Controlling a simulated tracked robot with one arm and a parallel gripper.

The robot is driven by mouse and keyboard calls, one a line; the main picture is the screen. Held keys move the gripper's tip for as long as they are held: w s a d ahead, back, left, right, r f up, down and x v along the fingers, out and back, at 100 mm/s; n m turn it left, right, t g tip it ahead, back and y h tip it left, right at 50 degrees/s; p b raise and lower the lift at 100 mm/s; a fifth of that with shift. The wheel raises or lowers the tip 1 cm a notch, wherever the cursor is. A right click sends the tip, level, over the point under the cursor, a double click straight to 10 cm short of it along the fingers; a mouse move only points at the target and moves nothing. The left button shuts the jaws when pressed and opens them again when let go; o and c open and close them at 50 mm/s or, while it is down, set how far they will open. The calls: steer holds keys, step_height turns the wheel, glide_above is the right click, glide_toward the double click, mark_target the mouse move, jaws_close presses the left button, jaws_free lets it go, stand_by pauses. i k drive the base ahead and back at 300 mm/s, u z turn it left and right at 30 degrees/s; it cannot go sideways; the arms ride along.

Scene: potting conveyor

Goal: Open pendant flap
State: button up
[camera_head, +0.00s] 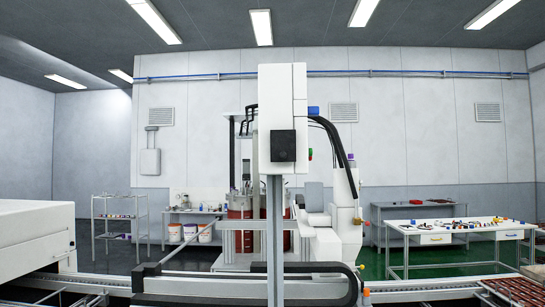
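I cannot pick out a pendant or its flap for certain. A tall white machine housing (274,105) stands in the middle, with a black square part (283,146) on its front. A small blue part (313,111) sits at its right side. A grey wall box (150,161) hangs on the back wall at the left; no open flap shows on it. My gripper is not seen in this view.
A conveyor rail (410,286) runs across the front. A white enclosure (35,236) stands at the left. A white table (462,236) with small parts is at the right. A wheeled shelf (119,215) and a bench with buckets (190,233) stand at the back.

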mark_target(282, 141)
steer(key=u, duration=0.05)
steer(key=i, duration=1)
steer(key=z, duration=0.05)
